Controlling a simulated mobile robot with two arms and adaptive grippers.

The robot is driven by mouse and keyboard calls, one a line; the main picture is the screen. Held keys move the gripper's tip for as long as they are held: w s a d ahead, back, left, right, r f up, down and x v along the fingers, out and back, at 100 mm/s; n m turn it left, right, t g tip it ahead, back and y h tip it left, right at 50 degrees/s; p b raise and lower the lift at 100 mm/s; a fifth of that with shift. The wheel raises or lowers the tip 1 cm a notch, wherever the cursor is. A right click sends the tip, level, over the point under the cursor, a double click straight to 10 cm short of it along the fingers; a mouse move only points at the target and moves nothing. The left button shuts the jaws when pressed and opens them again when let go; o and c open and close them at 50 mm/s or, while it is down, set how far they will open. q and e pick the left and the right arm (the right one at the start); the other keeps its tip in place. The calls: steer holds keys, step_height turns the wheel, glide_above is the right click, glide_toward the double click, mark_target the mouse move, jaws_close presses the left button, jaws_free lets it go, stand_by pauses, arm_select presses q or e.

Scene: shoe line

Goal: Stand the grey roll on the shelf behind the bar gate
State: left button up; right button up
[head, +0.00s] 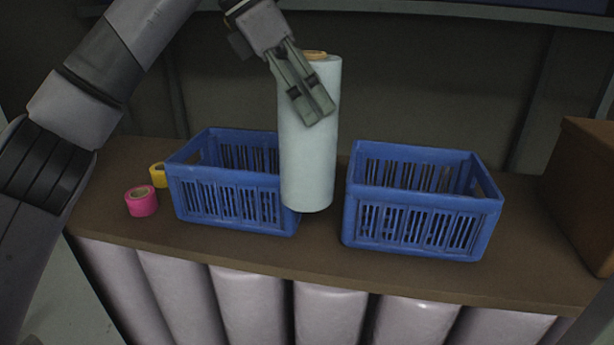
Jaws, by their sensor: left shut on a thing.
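My left gripper (318,112) comes in from the top left and is shut on the pale grey roll (310,160) near its upper end. The roll is upright, with a tan core showing at its top. It hangs in front of the gap between two blue crates and hides part of the left one. Its lower end is over the brown shelf (270,262); I cannot tell if it touches. No bar gate can be made out clearly. My right gripper is not in view.
Slatted blue crates stand left (230,205) and right (420,228) of the roll. A pink tape roll (142,204) and a yellow one (158,176) lie at the left. A brown box (580,190) stands at the right. Pale cylinders (250,300) line up below the shelf's front edge.

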mark_target(313, 170)
arm_select(q)
steer(key=f, duration=0.2)
steer(key=d+f+p, duration=0.1)
steer(key=f, duration=0.5)
steer(key=shift+w+d+f, duration=0.2)
steer(key=shift+s+a+f+p, duration=0.2)
steer(key=shift+f+p, duration=0.1)
steer(key=shift+f, duration=0.3)
steer(key=shift+w+d+f+p, duration=0.15)
steer(key=shift+f+p, duration=0.2)
steer(key=shift+f, duration=1.2)
steer(key=o, duration=2)
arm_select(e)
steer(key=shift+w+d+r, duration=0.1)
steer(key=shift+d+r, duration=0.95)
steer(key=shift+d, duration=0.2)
